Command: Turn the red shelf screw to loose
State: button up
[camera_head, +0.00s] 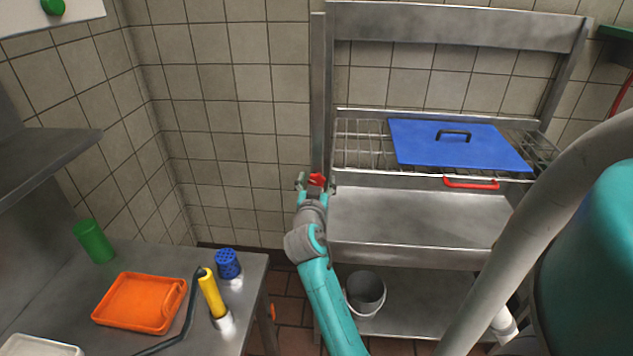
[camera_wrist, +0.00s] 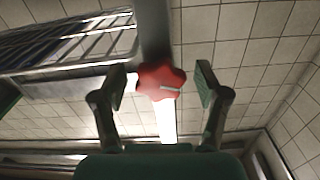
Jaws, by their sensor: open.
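The red shelf screw (camera_head: 316,180) is a star-shaped knob on the left upright of the metal shelf unit (camera_head: 420,213). My gripper (camera_head: 314,184) is at the screw in the head view. In the wrist view my gripper (camera_wrist: 162,88) is open, with one finger on each side of the screw and a visible gap on both sides. Whether the fingers reach its depth is hard to tell.
A wire rack (camera_head: 362,145) holds a blue lid (camera_head: 440,152) with a black handle; a red handle (camera_head: 471,183) sits on the front edge below. A bucket (camera_head: 365,293) stands low. At left, a steel table (camera_head: 60,300) holds an orange tray (camera_head: 139,302), green cup (camera_head: 94,241) and yellow-handled tool (camera_head: 211,292).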

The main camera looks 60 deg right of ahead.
jog(key=v, duration=1.2)
dwell(0.3)
jog(key=s+a+f+n+t+y, duration=0.3)
jog(key=a+f+n+y, duration=0.3)
jog(key=a, duration=0.4)
jog(key=s+a+f+n+t+y, duration=0.2)
jog(key=a+f+n+t+y, duration=0.15)
jog(key=a+f, duration=0.6)
jog(key=s+a+r+n+y, duration=0.1)
jog(key=s+a+n+y, duration=0.1)
jog(key=s+a, duration=0.5)
jog(key=s+a+r+n+t+y, duration=0.1)
jog(key=s+a+n+y, duration=0.2)
jog(key=s, duration=1.1)
jog(key=a+y, duration=0.2)
jog(key=a, duration=0.2)
jog(key=shift+a+r, duration=0.15)
jog(key=shift+r, duration=0.2)
